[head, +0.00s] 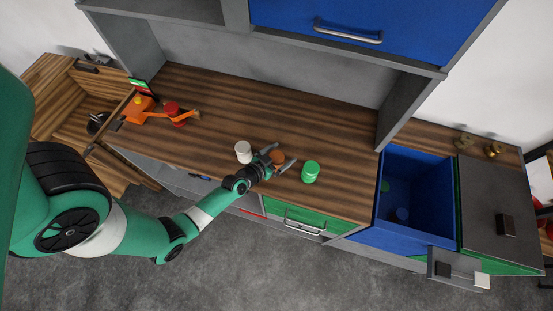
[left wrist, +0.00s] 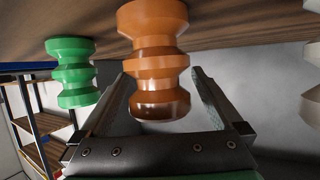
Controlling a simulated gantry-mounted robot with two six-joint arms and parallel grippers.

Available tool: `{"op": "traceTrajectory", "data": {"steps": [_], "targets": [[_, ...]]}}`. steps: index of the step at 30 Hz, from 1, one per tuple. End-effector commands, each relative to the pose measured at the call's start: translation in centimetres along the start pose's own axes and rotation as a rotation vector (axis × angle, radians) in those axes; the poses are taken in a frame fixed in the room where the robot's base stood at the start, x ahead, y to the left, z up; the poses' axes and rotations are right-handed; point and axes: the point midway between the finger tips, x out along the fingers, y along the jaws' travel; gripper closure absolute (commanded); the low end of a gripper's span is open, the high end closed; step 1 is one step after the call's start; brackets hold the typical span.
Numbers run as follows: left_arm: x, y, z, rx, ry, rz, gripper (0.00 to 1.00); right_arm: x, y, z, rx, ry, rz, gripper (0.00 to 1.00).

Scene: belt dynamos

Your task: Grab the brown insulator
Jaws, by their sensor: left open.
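The brown insulator (head: 278,157) stands on the wooden counter between a white and a green insulator. In the left wrist view it is a ridged orange-brown piece (left wrist: 155,60), seen close up with the counter at the top of the picture. My left gripper (head: 281,156) is open, with one finger on each side of the brown insulator. In the left wrist view the spread fingers (left wrist: 160,90) show gaps to it on both sides. My right gripper is not in view.
The white insulator (head: 243,152) stands left of the gripper and the green insulator (head: 311,171) right of it. An orange device (head: 139,110) and a red piece (head: 172,109) are at the counter's left end. An open blue compartment (head: 420,190) is at the right.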

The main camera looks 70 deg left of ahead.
Motion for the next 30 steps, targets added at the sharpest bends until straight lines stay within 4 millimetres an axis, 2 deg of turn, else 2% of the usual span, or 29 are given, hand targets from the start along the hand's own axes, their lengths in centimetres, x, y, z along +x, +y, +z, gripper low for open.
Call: {"op": "traceTrajectory", "data": {"steps": [6,22,23,30], "targets": [[0.08,0.01,-0.01,0.0,0.0,0.0,0.02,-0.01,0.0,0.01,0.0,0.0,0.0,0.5],[0.05,0.0,0.0,0.0,0.0,0.0,0.97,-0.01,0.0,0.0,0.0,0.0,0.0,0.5],[0.05,0.0,0.0,0.0,0.0,0.0,1.0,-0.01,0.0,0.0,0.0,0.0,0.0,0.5],[0.05,-0.01,-0.12,0.0,0.003,0.0,1.0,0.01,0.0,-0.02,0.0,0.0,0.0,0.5]]}}
